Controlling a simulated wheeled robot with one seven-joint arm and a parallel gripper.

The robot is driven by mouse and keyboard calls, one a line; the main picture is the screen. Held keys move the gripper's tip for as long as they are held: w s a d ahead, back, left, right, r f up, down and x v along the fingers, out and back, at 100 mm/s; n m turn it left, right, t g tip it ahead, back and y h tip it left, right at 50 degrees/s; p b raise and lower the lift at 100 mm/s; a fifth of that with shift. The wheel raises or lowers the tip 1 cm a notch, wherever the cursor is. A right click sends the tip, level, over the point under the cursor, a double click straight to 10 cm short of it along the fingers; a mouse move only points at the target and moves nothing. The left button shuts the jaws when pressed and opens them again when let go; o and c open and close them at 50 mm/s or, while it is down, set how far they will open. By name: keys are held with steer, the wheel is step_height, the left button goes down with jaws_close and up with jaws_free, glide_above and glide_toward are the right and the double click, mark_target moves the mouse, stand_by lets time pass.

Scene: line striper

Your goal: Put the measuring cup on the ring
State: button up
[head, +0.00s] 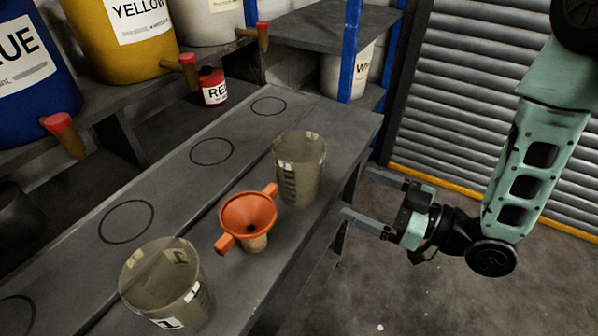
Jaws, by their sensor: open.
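Two clear measuring cups stand on the grey bench. The far measuring cup (299,170) is upright near the bench's right end, with dark graduation marks on its side. The near measuring cup (165,285) stands at the front left. Black rings are drawn on the bench: a far ring (268,106), a middle ring (211,151), a nearer ring (126,222) and a partly cut-off ring (16,314). The whole rings look empty. My gripper (355,195) is open and empty, to the right of the far cup, its fingers pointing left towards it, apart from it.
An orange funnel (248,216) sits between the two cups. Blue (25,60) and yellow (120,35) containers with red-tipped taps stand on the raised shelf behind. A small red can (212,86) is behind the far rings. A blue post (349,50) rises beyond the bench.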

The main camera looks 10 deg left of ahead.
mark_target(320, 176)
steer(key=p+x, duration=0.2)
steer(key=x, duration=0.7)
steer(key=shift+a+p, duration=0.15)
steer(key=shift+p, duration=0.15)
steer(key=p+x, duration=0.2)
steer(key=x, duration=0.2)
steer(key=shift+a+r, duration=0.1)
steer(key=shift+a, duration=0.05)
steer(key=shift+w+a, duration=0.2)
steer(key=shift+a, duration=0.2)
steer(key=c, duration=0.8)
steer(key=shift+c, duration=0.2)
